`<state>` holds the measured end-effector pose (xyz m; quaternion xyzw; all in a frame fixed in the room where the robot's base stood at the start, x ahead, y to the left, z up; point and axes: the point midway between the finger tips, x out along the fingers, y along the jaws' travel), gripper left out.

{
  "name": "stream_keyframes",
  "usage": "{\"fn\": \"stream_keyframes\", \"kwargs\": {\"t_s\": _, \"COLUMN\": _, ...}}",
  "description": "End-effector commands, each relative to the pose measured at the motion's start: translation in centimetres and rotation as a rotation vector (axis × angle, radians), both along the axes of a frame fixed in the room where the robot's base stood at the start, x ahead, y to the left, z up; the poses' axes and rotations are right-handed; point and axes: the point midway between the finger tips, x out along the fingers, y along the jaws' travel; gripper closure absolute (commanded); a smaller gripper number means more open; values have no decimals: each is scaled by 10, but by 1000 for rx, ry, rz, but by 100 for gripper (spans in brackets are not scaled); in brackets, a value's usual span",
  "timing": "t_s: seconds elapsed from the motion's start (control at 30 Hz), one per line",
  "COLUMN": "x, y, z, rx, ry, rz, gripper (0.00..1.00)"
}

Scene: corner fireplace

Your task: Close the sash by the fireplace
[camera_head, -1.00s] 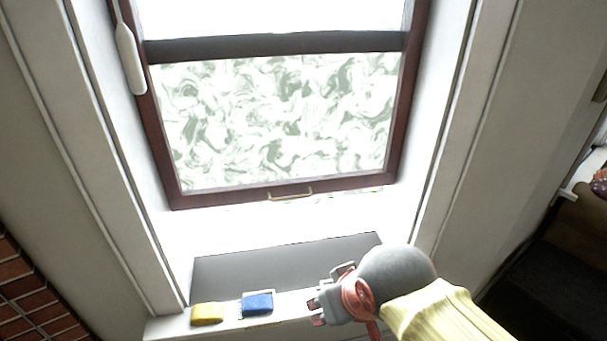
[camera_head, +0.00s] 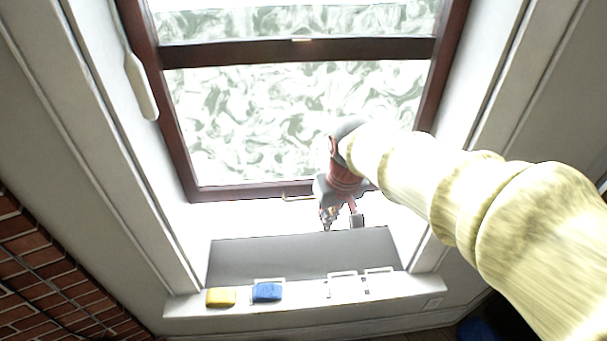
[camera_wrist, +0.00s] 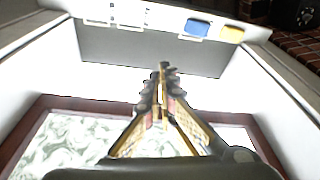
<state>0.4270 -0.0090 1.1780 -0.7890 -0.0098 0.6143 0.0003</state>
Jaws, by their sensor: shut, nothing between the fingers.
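The sash (camera_head: 240,191) is a dark red-brown window frame with swirled white-green glass, in the upper middle of the head view. A dark cross rail (camera_head: 240,53) divides it from an upper pane. A small brass handle (camera_head: 297,198) sits on its bottom rail. My gripper (camera_head: 341,224) is shut and empty, pointing down just right of the handle and overlapping the bottom rail's right part. The wrist view shows the scene inverted: the closed fingertips (camera_wrist: 163,68) lie over the grey panel, and the bottom rail (camera_wrist: 90,104) shows behind the gripper. Contact with the sash cannot be told.
A grey panel (camera_head: 300,258) lies below the window. A white ledge (camera_head: 400,288) holds a yellow block (camera_head: 220,297), a blue block (camera_head: 267,292) and white pieces (camera_head: 345,286). A white lever-like piece (camera_head: 141,86) is on the left jamb. Brick (camera_head: 35,265) stands lower left.

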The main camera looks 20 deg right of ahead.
Motion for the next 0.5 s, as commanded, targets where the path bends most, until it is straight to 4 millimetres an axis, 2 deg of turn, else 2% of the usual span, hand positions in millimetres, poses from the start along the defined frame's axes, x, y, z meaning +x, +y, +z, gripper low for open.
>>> {"fn": "stream_keyframes", "kwargs": {"t_s": 0.03, "x": 17, "y": -1, "z": 12, "rx": 3, "ry": 22, "rz": 5, "gripper": 100}}
{"fn": "stream_keyframes", "kwargs": {"t_s": 0.13, "x": 50, "y": -3, "z": 20, "rx": 7, "ry": 46, "rz": 22, "gripper": 100}}
{"fn": "stream_keyframes", "kwargs": {"t_s": 0.5, "x": 173, "y": -12, "z": 26, "rx": 16, "ry": 70, "rz": 130, "gripper": 100}}
